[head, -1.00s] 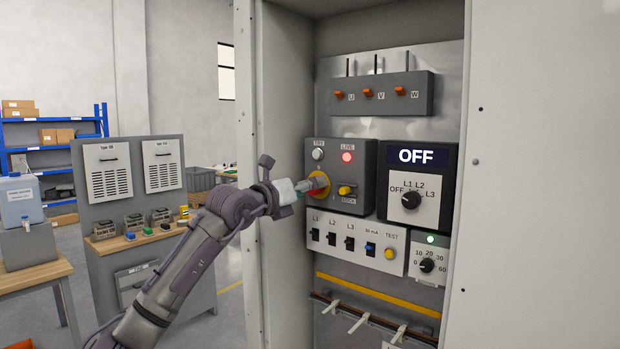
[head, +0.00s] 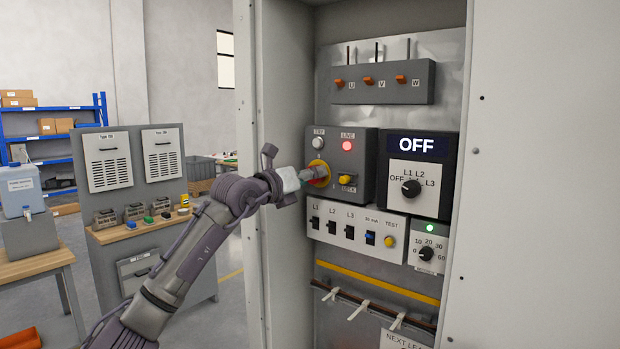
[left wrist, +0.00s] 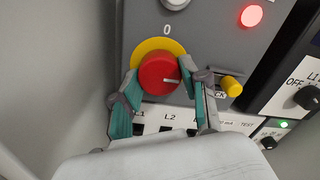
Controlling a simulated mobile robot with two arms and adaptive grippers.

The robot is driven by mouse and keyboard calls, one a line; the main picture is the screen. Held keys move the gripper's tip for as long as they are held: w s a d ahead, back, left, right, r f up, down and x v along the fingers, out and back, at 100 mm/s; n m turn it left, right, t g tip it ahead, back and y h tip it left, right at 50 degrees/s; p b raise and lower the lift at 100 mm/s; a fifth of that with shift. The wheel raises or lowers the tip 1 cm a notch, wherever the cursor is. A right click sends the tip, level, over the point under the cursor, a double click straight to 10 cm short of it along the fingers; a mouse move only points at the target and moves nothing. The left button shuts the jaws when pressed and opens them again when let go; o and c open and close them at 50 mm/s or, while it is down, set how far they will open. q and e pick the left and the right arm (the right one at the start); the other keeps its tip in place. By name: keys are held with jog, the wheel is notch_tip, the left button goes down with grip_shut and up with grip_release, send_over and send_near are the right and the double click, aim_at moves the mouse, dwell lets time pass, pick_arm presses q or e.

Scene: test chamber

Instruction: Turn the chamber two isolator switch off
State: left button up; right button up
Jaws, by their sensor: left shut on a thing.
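The isolator switch is a red round knob on a yellow disc (head: 320,172) in the grey panel box, and the knob (left wrist: 157,74) is clearest in the left wrist view. A "0" is printed above it. The knob's white line points right in that view, not at the "0". My left gripper (head: 305,178) reaches in from the left, its teal fingers on either side of the knob, shut on it. The gripper hides part of the switch in the head view. My right gripper is in neither view.
A red LIVE lamp (head: 347,146) is lit above right of the knob. A yellow lock piece (head: 345,180) sits close by its right. A selector under an OFF display (head: 418,145) is further right. The cabinet's left wall (head: 283,130) stands close beside my arm.

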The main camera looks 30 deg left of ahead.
pick_arm(q)
jog(key=shift+n+b, duration=2.35)
jog(key=shift+n, duration=6.55)
jog(key=shift+n+y, duration=0.3)
jog(key=o, duration=1.1)
jog(key=shift+o, duration=0.2)
jog(key=shift+s, duration=0.1)
